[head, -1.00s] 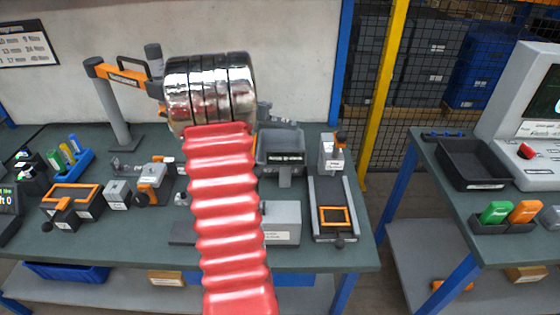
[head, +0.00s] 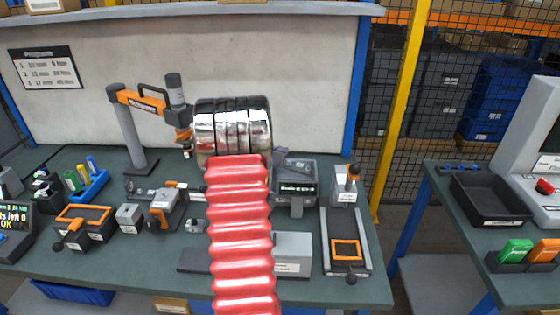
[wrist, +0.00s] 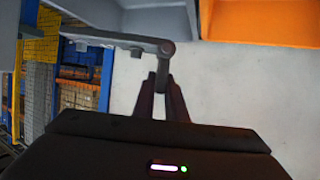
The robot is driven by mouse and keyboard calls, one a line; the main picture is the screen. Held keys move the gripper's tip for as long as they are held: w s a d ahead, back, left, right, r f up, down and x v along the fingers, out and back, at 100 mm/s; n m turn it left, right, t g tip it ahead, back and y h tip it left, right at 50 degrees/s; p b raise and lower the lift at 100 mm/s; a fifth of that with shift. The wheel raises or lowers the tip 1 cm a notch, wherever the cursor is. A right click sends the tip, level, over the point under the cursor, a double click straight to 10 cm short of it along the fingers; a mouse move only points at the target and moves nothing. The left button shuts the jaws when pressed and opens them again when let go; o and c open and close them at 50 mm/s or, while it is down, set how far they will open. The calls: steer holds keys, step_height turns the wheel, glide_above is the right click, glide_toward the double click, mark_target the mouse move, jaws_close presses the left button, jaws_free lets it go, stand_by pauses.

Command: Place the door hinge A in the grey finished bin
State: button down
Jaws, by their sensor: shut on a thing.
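In the wrist view my gripper (wrist: 163,82) is shut on the door hinge (wrist: 120,40), a grey bar with a round knuckle at its right end. The hinge is held up, with a pale wall and a mesh fence behind it. My arm hides the gripper and hinge in the head view. A dark grey open bin (head: 492,222) sits on the right-hand table, far to the right of my arm. It looks empty, its label is too small to read, and I cannot tell for sure that it is the finished bin.
The left bench (head: 120,262) carries several fixtures, a black-and-orange tool stand (head: 137,135) and a slide fixture (head: 345,242). A gap with a yellow post (head: 402,110) behind it separates the tables. Green and orange pieces (head: 516,251) stand before the bin.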

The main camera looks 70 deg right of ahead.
steer(key=shift+f, duration=1.75)
steer(key=shift+f, duration=0.6)
steer(key=c, duration=1.8)
jaws_free()
steer(key=shift+f, duration=0.1)
steer(key=shift+a+r, duration=0.1)
steer(key=shift+r, duration=0.65)
steer(key=v, duration=1.1)
steer(key=shift+a, duration=0.35)
